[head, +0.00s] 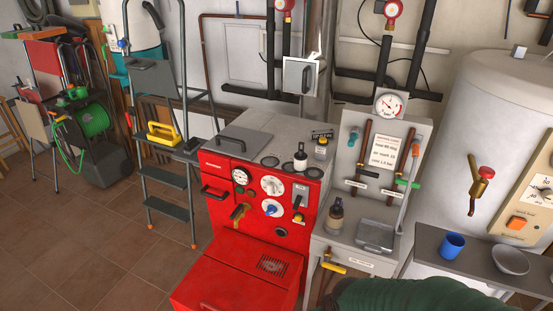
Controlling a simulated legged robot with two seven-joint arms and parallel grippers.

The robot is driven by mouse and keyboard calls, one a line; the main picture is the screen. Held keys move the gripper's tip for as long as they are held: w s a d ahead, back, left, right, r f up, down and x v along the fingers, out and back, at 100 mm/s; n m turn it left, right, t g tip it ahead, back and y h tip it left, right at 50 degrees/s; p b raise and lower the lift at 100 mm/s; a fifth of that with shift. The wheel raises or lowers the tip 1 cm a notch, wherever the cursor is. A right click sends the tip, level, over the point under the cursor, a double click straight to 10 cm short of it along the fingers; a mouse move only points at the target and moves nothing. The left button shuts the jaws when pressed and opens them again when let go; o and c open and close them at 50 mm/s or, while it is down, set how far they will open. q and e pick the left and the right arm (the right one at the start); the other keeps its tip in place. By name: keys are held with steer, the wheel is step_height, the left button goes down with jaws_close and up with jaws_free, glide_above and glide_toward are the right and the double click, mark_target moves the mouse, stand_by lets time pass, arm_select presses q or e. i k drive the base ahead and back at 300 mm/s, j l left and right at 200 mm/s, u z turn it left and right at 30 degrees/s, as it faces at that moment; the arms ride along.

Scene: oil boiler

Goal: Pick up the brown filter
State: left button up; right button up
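A brownish-yellow fitting (240,212) also sits on the boiler's front. Neither of my grippers is in view, and nothing is seen touching the brown cylinder.
The red boiler (225,288) stands left of the bench. A grey tray (376,235) lies right of the cylinder, below a tool panel. A shelf at right holds a blue cup (452,245) and a bowl (510,260). A dark green shape covers the bottom edge.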

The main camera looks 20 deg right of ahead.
mark_target(336, 212)
steer(key=z, duration=1.05)
steer(key=i+l, duration=0.2)
steer(key=l, duration=0.15)
steer(key=i+l+u, duration=0.15)
steer(key=i+l, duration=0.25)
steer(key=l, duration=0.3)
steer(key=i+l+u, duration=0.15)
steer(key=l, duration=0.2)
steer(key=i+l, duration=0.2)
steer(key=l, duration=0.15)
steer(key=i+l+u, duration=0.15)
steer(key=l, duration=0.25)
steer(key=i+l, duration=0.15)
steer(key=l, duration=0.25)
steer(key=u, duration=0.05)
